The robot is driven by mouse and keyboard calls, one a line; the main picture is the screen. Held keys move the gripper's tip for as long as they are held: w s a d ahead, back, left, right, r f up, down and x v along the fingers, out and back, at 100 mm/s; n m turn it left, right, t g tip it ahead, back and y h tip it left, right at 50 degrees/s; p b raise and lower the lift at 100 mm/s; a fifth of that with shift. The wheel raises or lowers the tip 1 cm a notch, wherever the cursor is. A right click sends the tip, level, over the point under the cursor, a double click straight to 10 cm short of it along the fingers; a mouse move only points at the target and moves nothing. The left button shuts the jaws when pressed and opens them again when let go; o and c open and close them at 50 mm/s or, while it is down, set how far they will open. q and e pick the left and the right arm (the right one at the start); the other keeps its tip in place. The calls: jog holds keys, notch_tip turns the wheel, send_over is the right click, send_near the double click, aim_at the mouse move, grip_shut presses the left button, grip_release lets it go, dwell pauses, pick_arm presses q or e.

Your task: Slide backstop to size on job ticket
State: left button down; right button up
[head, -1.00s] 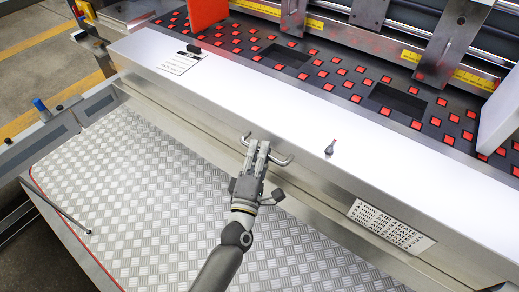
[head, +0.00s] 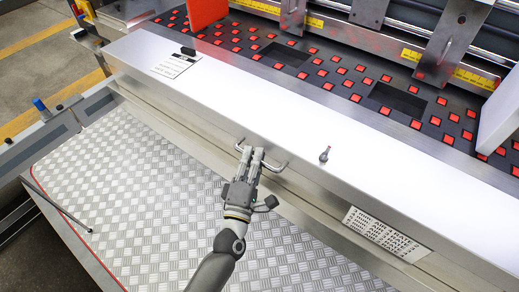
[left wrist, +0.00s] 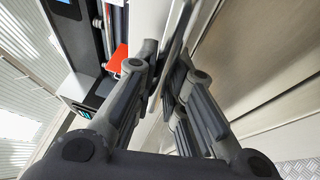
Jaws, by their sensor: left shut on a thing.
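The backstop (head: 300,105) is a long white-topped metal bar lying diagonally across the head view. A bent metal handle (head: 281,167) sticks out from its front face. My left gripper (head: 251,153) is shut on the middle of this handle, and its fingers hide part of it. In the left wrist view my left gripper's fingers (left wrist: 164,72) are close together beside the bar; the handle between them is hard to make out. A white printed sheet (head: 174,65), perhaps the job ticket, lies on the bar's far left; its text is too small to read. My right gripper is not in view.
A diamond-plate platform (head: 130,190) lies in front of the bar. Behind it is a dark bed (head: 345,68) with many red squares and yellow ruler strips (head: 475,79). A small knob (head: 324,155) stands on the bar. A text plate (head: 385,234) is on its front.

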pick_arm(q)
jog(key=s+a, duration=0.5)
jog(key=s, duration=0.2)
jog(key=shift+s+a+p, duration=0.3)
jog(key=shift+s+p, duration=0.1)
jog(key=shift+p, duration=0.05)
jog(key=shift+f, duration=0.1)
jog(key=c, duration=1.8)
grip_release()
jog(key=shift+o, duration=0.2)
jog(key=shift+s, duration=0.1)
jog(key=v, duration=1.2)
